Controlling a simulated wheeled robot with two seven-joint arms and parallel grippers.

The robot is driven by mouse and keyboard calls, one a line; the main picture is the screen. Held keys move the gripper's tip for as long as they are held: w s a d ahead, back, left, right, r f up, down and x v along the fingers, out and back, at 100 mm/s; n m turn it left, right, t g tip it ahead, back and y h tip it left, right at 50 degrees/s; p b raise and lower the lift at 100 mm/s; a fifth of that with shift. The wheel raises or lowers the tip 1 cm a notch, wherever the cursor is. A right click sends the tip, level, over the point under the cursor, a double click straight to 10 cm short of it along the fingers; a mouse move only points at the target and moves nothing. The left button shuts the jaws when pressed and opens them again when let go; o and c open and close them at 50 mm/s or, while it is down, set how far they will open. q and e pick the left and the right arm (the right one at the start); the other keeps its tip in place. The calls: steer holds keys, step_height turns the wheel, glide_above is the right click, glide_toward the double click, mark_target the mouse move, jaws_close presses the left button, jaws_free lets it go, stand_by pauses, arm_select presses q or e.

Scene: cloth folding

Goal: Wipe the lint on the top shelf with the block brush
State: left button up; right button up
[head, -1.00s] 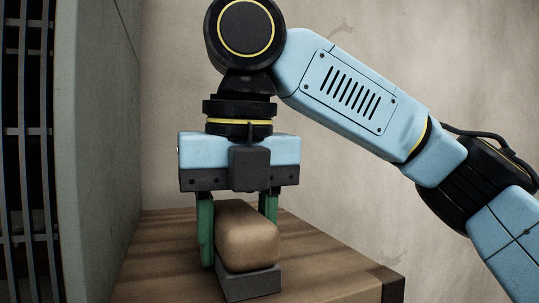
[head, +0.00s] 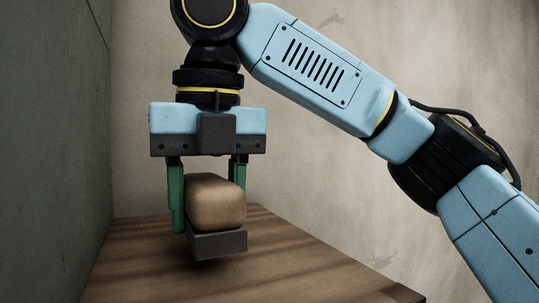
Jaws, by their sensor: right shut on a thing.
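The block brush (head: 216,203) has a rounded tan wooden body on a dark grey rectangular base. My right gripper (head: 208,205) points down with its green fingers on either side of the wooden body, shut on it. The brush is over the wooden top shelf (head: 270,268), with a dark shadow under its base; it looks slightly raised from the surface. No lint can be made out on the visible part of the shelf. My left gripper is not in view.
A grey wall panel (head: 55,140) stands along the shelf's left side. A beige wall (head: 300,180) rises behind it. The shelf's right edge slopes away toward the lower right, and its visible surface around the brush is clear.

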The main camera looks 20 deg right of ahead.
mark_target(207, 178)
steer(key=shift+s+r, duration=0.2)
steer(key=shift+r, duration=0.3)
steer(key=shift+s+r, duration=0.2)
steer(key=shift+r, duration=0.3)
steer(key=shift+w+r, duration=0.2)
steer(key=shift+r, duration=0.3)
steer(key=shift+w+r, duration=0.15)
steer(key=shift+r, duration=0.35)
steer(key=shift+s+r, duration=0.25)
steer(key=shift+r, duration=0.5)
steer(key=shift+w, duration=0.15)
